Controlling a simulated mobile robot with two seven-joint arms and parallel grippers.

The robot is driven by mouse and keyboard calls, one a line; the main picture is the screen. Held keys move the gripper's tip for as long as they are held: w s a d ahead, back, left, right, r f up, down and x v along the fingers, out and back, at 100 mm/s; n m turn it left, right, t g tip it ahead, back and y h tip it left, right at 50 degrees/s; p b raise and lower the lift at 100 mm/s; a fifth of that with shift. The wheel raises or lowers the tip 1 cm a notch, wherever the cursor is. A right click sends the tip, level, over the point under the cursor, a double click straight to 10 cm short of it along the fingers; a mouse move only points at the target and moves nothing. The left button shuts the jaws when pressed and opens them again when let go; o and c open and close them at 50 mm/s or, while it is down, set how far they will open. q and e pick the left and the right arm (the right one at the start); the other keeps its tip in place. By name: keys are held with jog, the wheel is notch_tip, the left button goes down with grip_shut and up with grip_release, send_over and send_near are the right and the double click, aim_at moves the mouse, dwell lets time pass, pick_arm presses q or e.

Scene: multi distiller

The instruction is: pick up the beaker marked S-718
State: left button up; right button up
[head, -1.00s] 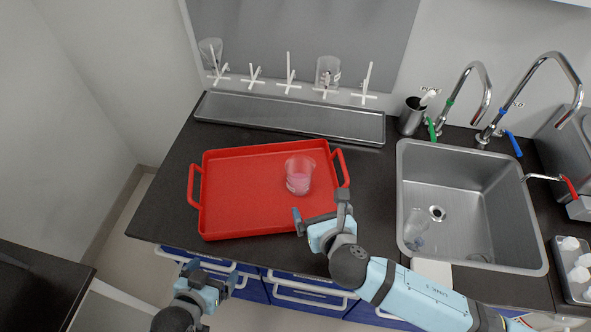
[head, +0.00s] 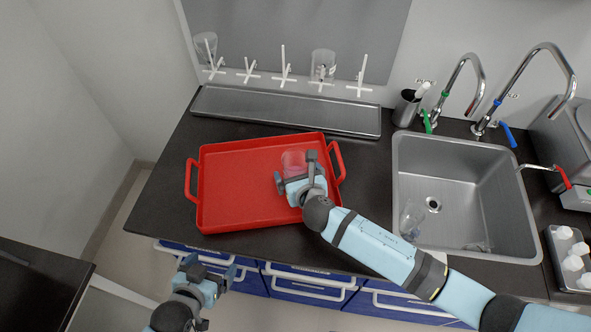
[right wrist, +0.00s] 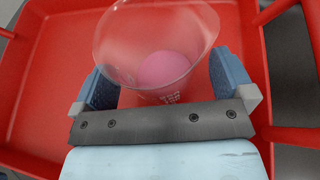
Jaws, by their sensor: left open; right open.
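A clear beaker (head: 292,160) with pink contents stands in the red tray (head: 230,215), near its right side. In the right wrist view the beaker (right wrist: 160,65) sits between the two blue finger pads, with white print low on its near side too small to read. My right gripper (head: 294,180) is over the tray, open, its fingers on either side of the beaker. In the head view it hides the lower part of the beaker. My left gripper (head: 208,268) is open and empty, low in front of the counter.
A drying rack with pegs (head: 282,70) on the wall holds two glass vessels. Below it is a metal trough (head: 285,112). A sink (head: 465,190) with glassware inside and taps lies at the right. The left part of the tray is empty.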

jog(key=shift+w, duration=0.1)
jog(key=shift+c, duration=0.2)
jog(key=c, duration=1)
jog(key=shift+c, duration=0.2)
jog(key=shift+r, duration=0.1)
